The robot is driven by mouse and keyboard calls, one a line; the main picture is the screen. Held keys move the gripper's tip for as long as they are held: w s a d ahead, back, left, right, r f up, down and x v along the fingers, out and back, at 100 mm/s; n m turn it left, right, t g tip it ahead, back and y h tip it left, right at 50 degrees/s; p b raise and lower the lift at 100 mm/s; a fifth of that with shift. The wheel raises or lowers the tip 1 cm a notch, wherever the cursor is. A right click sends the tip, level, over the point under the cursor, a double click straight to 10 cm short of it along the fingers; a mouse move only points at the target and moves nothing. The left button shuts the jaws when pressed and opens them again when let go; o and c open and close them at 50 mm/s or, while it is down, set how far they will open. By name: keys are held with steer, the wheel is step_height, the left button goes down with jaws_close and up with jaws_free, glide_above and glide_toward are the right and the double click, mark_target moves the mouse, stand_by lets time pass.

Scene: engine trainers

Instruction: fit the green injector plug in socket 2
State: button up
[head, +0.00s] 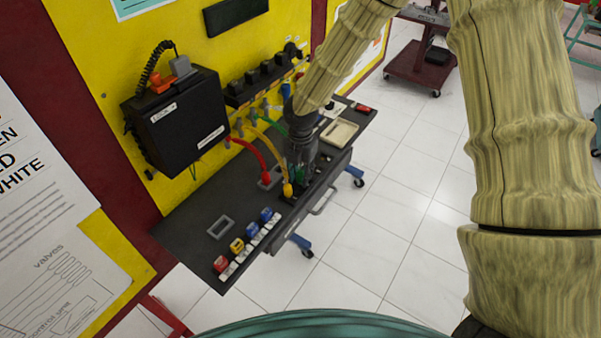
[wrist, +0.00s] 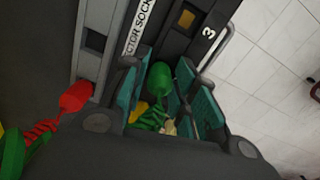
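The green injector plug (wrist: 160,76) is between the teal fingers of my gripper (wrist: 161,88) in the wrist view, and the fingers appear shut on it. Its green coiled cable trails below it, partly hidden. In the head view my gripper (head: 299,168) is low over the dark bench's front strip, and only a bit of the green plug shows. The socket strip (wrist: 118,50) carries a partly readable "…CTOR SOCK…" label and a "3" farther right. A square brownish-yellow opening (wrist: 187,18) lies beside the 3. Socket 2 cannot be made out; the fingers cover that area.
A yellow plug (head: 288,189) stands just left of my gripper, with a red cable (head: 251,149) beyond. The red plug (wrist: 76,97) is left of my fingers. Coloured blocks (head: 237,245) line the front left edge; a beige tray (head: 338,132) lies right.

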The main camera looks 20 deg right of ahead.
steer(key=shift+r, duration=0.15)
steer(key=shift+r+p, duration=2.35)
steer(key=shift+r, duration=0.3)
steer(key=shift+r, duration=0.1)
steer(key=shift+r+p, duration=1)
steer(key=shift+o, duration=0.4)
steer(key=o, duration=0.5)
